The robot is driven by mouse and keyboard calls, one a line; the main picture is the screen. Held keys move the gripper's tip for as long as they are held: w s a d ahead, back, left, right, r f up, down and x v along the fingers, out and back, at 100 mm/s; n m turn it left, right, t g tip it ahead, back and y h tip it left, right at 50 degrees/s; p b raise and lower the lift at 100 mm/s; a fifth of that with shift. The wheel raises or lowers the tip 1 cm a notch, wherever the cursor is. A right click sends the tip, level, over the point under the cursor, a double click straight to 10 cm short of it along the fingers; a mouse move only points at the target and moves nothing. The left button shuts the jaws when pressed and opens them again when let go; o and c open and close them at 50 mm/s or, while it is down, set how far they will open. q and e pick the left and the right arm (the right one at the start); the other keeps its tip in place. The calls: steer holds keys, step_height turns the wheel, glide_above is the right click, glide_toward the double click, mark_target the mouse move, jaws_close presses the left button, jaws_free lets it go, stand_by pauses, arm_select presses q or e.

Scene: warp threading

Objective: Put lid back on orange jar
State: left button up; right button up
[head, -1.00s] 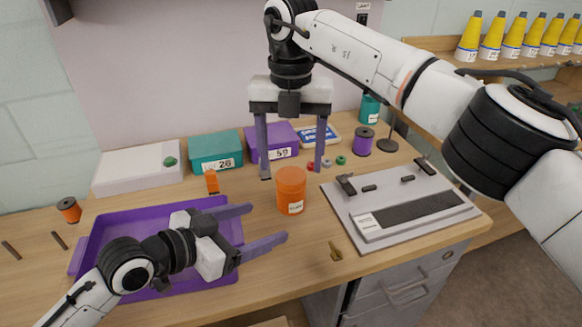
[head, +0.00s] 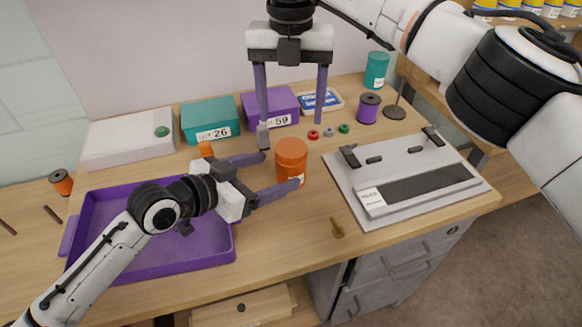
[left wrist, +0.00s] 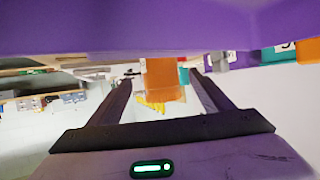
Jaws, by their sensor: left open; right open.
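The orange jar (head: 291,158) stands upright on the table with a white label low on its right side. I cannot make out a separate lid. My left gripper (head: 281,173) is open, low over the table, its fingertips reaching the jar's left side. In the left wrist view the jar (left wrist: 165,78) shows between the open fingers; I cannot tell if they touch it. My right gripper (head: 291,131) is open and empty, fingers pointing down, just behind or above the jar.
A purple tray (head: 82,225) lies under my left arm. Teal (head: 210,118) and purple (head: 270,104) boxes stand behind.

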mark_target(291, 166)
arm_select(q)
steer(key=x, duration=0.6)
steer(key=shift+w+d+f, duration=0.15)
steer(key=shift+w+d, duration=0.1)
